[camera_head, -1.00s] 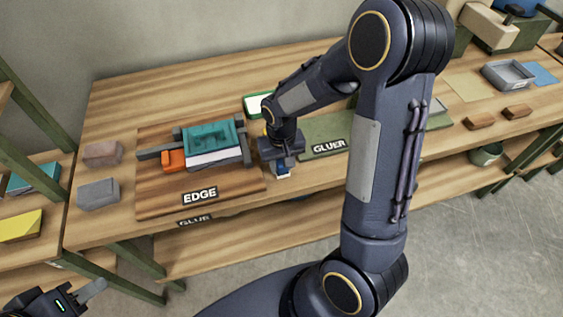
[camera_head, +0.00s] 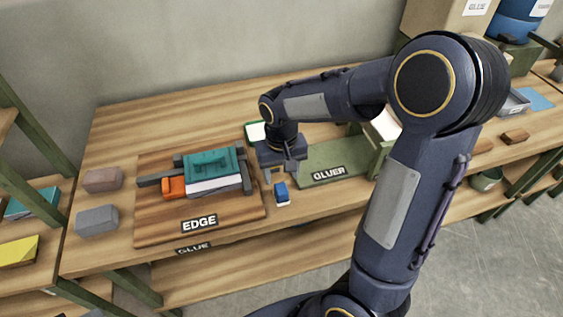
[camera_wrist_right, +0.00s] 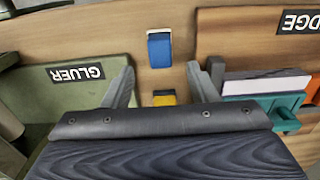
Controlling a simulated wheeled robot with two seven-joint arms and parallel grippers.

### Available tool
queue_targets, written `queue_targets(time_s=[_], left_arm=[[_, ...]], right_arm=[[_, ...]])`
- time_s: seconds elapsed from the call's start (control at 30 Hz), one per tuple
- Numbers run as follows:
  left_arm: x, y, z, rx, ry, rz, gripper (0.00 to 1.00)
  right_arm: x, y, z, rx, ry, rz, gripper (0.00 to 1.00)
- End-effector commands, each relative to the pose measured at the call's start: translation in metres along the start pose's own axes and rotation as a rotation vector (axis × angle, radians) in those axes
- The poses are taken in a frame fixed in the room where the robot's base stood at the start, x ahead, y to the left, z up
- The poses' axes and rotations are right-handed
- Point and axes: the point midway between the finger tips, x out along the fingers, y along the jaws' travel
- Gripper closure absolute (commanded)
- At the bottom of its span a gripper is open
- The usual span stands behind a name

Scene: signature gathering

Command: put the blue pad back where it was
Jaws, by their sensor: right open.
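The blue pad (camera_head: 282,191), blue with a white edge, lies on the bench near its front, between the EDGE board (camera_head: 155,230) and the green GLUER board (camera_head: 352,160). It also shows in the right wrist view (camera_wrist_right: 159,50), beyond the fingertips. My right gripper (camera_head: 281,168) is just behind the pad in the head view. A yellow-topped piece (camera_wrist_right: 163,98) shows between the finger bases. My left gripper is out of view.
On the EDGE board, a teal-covered stack (camera_head: 212,165) sits beside an orange block (camera_head: 173,187) and grey bars. Two grey-brown blocks (camera_head: 97,220) stand at the left. My right arm hides part of the bench's right side.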

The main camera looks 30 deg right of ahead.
Motion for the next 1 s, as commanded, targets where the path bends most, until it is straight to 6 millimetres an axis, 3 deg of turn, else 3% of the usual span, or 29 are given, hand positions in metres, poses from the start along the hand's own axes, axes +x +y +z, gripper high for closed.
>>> queue_targets(time_s=[0.1, 0.37, 0.47, 0.6, 0.8, 1.0], left_arm=[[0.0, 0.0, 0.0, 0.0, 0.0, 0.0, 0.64], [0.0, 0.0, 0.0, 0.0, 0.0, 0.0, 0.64], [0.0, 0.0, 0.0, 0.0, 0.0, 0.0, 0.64], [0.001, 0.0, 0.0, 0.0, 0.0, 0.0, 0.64], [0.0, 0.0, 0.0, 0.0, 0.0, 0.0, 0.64], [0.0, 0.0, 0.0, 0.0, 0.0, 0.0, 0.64]], right_arm=[[-0.022, 0.0, -0.001, -0.001, 0.003, -0.002, 0.47], [-0.046, 0.002, 0.008, 0.001, 0.011, -0.03, 0.47], [-0.06, 0.007, 0.029, -0.004, 0.045, -0.104, 0.47], [-0.08, 0.012, 0.079, -0.024, 0.141, -0.246, 0.47], [-0.09, 0.007, 0.143, -0.062, 0.31, -0.377, 0.47], [-0.085, 0.001, 0.172, -0.082, 0.413, -0.418, 0.47]])
